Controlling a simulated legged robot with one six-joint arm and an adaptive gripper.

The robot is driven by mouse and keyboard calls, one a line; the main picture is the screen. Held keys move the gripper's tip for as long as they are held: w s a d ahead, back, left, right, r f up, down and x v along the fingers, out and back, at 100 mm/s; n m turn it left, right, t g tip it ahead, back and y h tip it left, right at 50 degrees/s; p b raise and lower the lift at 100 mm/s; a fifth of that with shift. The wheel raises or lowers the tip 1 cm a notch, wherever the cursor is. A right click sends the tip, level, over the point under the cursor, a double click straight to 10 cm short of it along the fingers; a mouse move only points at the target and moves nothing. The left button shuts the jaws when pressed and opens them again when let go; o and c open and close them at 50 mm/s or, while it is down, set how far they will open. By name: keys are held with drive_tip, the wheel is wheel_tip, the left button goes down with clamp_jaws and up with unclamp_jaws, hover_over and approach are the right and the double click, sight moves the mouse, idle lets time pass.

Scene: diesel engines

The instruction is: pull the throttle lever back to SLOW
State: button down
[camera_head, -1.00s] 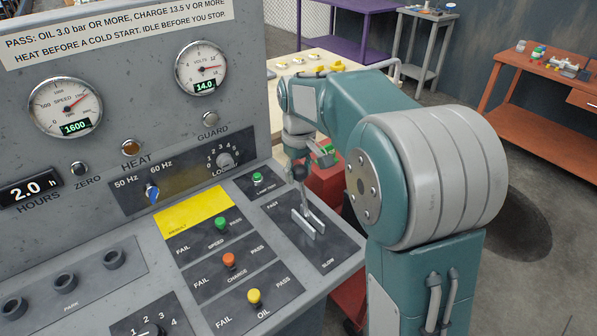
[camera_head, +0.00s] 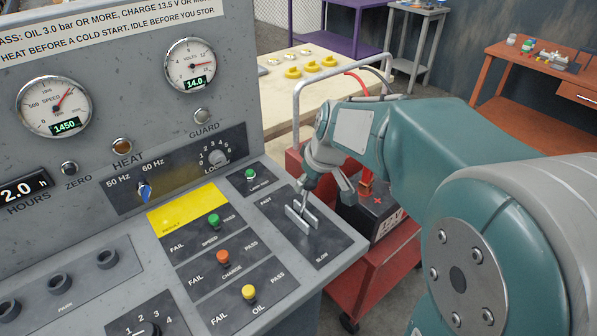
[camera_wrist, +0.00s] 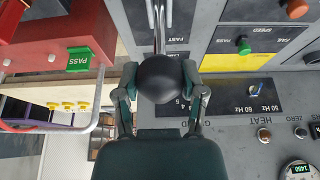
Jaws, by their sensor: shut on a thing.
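The throttle lever (camera_head: 307,213) stands in its slot on a dark plate (camera_head: 323,242) marked FAST at the far end and SLOW at the near end. It is between the two marks. In the wrist view its round black knob (camera_wrist: 160,78) sits between the two fingers of my gripper (camera_wrist: 160,95), which is shut on it. In the head view my gripper (camera_head: 308,185) is at the lever's top and largely covers the knob. The speed gauge (camera_head: 55,106) reads 1450.
Left of the lever are FAIL/PASS rows with green, orange and yellow buttons (camera_head: 249,293). A red cart (camera_head: 383,262) with a battery (camera_head: 372,212) stands right of the panel. A bench (camera_head: 283,98) with yellow parts is behind.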

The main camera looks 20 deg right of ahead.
drive_tip(key=s+d+f, duration=0.2)
drive_tip(key=s, duration=0.3)
drive_tip(key=shift+f, duration=0.3)
drive_tip(key=shift+s, duration=0.15)
drive_tip(key=shift+c, duration=0.8)
unclamp_jaws()
drive_tip(key=shift+d, duration=0.1)
drive_tip(key=shift+r, duration=0.15)
drive_tip(key=v, duration=1.1)
drive_tip(key=shift+r, duration=0.3)
drive_tip(key=shift+s, duration=0.15)
